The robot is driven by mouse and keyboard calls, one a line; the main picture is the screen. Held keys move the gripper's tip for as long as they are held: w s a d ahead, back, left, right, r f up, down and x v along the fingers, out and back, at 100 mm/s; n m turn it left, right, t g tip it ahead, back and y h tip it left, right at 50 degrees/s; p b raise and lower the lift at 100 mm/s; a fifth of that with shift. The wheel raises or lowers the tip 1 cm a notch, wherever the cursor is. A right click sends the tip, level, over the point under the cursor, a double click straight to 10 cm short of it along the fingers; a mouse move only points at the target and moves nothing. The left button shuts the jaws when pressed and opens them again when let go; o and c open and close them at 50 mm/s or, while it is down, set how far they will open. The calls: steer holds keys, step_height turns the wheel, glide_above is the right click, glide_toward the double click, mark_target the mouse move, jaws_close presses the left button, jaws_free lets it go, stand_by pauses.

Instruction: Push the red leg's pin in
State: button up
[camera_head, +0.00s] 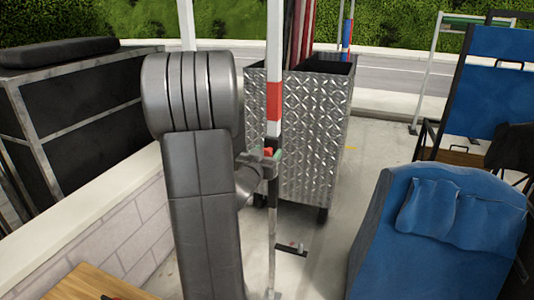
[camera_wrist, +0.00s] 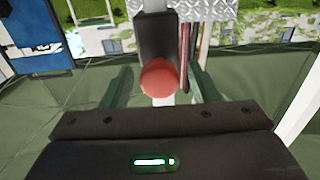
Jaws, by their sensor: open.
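The red leg (camera_head: 273,105) is an upright pole with a red band under a white part, just right of my arm in the head view. Its pin has a red round knob (camera_wrist: 159,78), which stands on a dark block (camera_wrist: 156,40) on the pole in the wrist view. In the head view the red knob (camera_head: 268,152) shows small at the pole. My gripper (camera_wrist: 160,92) is open, with one green finger on each side of the knob. The knob sits between the fingers, and I see gaps on both sides. My arm hides part of the area left of the pole.
A diamond-plate metal cart (camera_head: 318,125) stands just behind the pole. A blue padded seat (camera_head: 430,240) is at the lower right. A low wall (camera_head: 125,235) and a black case (camera_head: 75,110) are at the left.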

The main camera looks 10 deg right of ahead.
steer(key=v, duration=1.3)
steer(key=x, duration=1)
steer(key=shift+w, duration=0.3)
steer(key=shift+d, duration=0.15)
